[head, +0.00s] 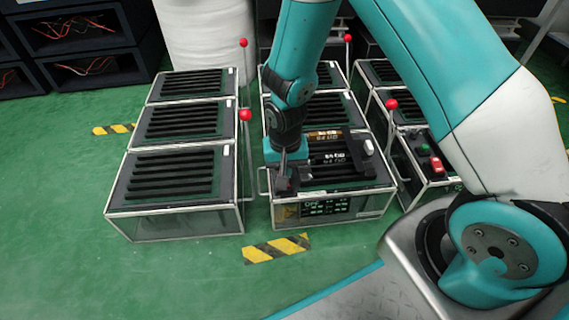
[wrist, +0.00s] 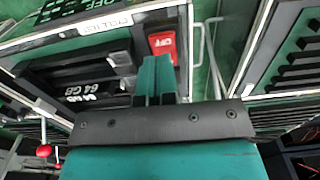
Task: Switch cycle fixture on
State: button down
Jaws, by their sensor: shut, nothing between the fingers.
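The middle front fixture (head: 372,207) is a dark, white-edged box with dark modules on top, some marked 64 GB. Its front display (head: 325,207) reads OFF, and the display (wrist: 88,10) also shows in the wrist view. A red switch (wrist: 163,43) sits at a top corner of this fixture. My gripper (head: 287,182) is over that corner, pointing down. In the wrist view its teal fingers (wrist: 153,72) are together, empty and close to the red switch. I cannot tell whether they touch it. The fingers hide part of the switch.
Left fixtures (head: 172,160) stand in a row with slatted tops. Levers with red balls (head: 246,115) (head: 391,103) rise beside the fixtures. The right fixture has a red switch (head: 436,165). Open green floor (head: 170,280) lies in front, with a striped marking (head: 277,248).

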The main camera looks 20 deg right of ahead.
jog(key=shift+f+b, duration=0.8)
jog(key=shift+f, duration=0.7)
jog(key=shift+p, duration=0.4)
